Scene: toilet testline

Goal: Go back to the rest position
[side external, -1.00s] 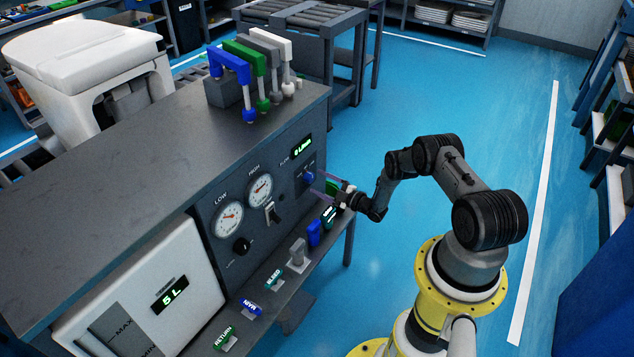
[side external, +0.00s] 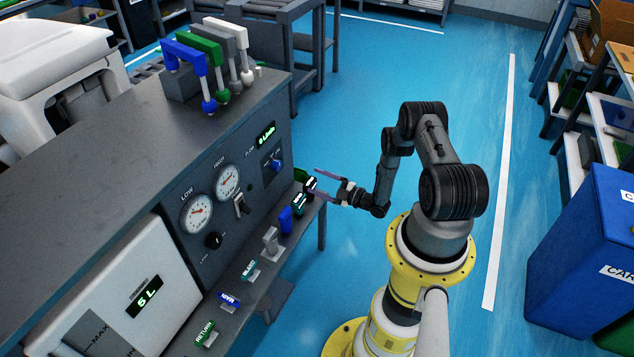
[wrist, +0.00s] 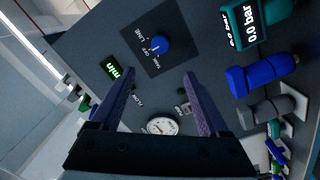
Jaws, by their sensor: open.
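My gripper (side external: 317,183) is open and empty. It hangs in the air off the right end of the dark test bench (side external: 122,138), pointing at the front panel. In the wrist view its two purple fingers (wrist: 158,77) are spread wide with nothing between them. The gripper is apart from the knob.
Small coloured fittings stand along the lower shelf, including a blue one (side external: 285,220) and a grey one (side external: 270,241), close to my gripper. Gauges (side external: 197,213) sit on the panel. A blue bin (side external: 580,255) stands at right. Blue floor (side external: 350,75) behind the arm is clear.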

